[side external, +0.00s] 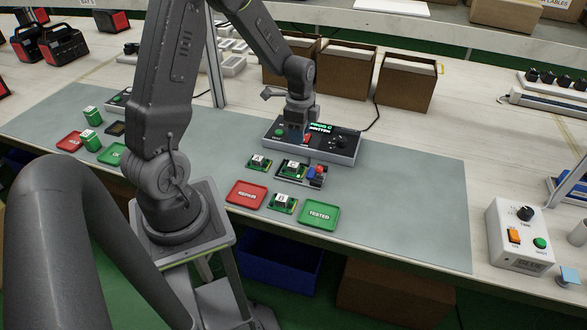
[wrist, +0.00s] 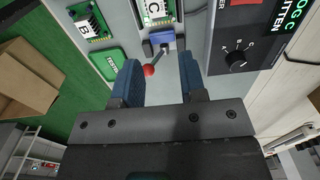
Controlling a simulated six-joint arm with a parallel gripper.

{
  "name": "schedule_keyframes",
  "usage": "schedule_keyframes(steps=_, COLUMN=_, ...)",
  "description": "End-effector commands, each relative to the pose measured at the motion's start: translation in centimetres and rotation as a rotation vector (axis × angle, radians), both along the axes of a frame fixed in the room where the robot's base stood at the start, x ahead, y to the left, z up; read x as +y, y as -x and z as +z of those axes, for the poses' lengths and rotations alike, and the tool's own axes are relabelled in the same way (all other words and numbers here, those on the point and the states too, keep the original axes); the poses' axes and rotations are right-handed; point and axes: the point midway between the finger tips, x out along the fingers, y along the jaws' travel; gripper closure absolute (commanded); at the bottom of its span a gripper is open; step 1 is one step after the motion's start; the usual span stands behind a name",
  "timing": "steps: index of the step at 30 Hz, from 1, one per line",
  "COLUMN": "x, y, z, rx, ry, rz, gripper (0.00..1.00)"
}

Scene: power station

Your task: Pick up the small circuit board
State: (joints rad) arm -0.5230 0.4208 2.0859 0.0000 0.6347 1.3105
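Several small green circuit boards with white letter labels are in view. One (side external: 294,170) sits in a dark fixture (side external: 318,183); in the wrist view it is marked C (wrist: 155,12). One (side external: 283,203) lies between the red and green trays; in the wrist view it is marked B (wrist: 88,22). A third board (side external: 259,163) lies left of the fixture. My gripper (side external: 300,136) is above and behind the fixture, at the programmer box. In the wrist view its blue fingers (wrist: 158,72) are apart with no board between them. A red-ball lever (wrist: 150,70) shows between them.
The black programmer box (side external: 338,144) has a lit screen reading "PROG C WRITTEN". A red "REPAIR" tray (side external: 246,195) and green "TESTED" tray (side external: 319,215) lie in front. Cardboard boxes (side external: 406,82) stand behind. The grey mat (side external: 410,205) is clear to the right.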

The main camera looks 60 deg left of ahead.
Motion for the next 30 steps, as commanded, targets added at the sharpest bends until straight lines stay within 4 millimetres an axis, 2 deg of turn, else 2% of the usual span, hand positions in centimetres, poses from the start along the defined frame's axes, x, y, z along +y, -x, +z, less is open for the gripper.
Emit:
schedule_keyframes(steps=3, x=-0.1, y=0.2, z=-2.6, rx=0.007, ry=0.004, rz=0.001, gripper=0.62)
schedule_keyframes(steps=9, x=-0.1, y=0.2, z=-5.8, rx=0.004, ry=0.003, rz=0.001, gripper=0.62)
schedule_keyframes(steps=17, x=0.0, y=0.3, z=-7.6, rx=0.002, ry=0.001, rz=0.002, gripper=0.62)
schedule_keyframes(steps=25, x=0.3, y=0.7, z=-11.4, rx=0.003, ry=0.001, rz=0.001, gripper=0.62)
schedule_keyframes(steps=30, x=0.3, y=0.6, z=-12.0, rx=-0.001, ry=-0.001, rz=0.001, gripper=0.62)
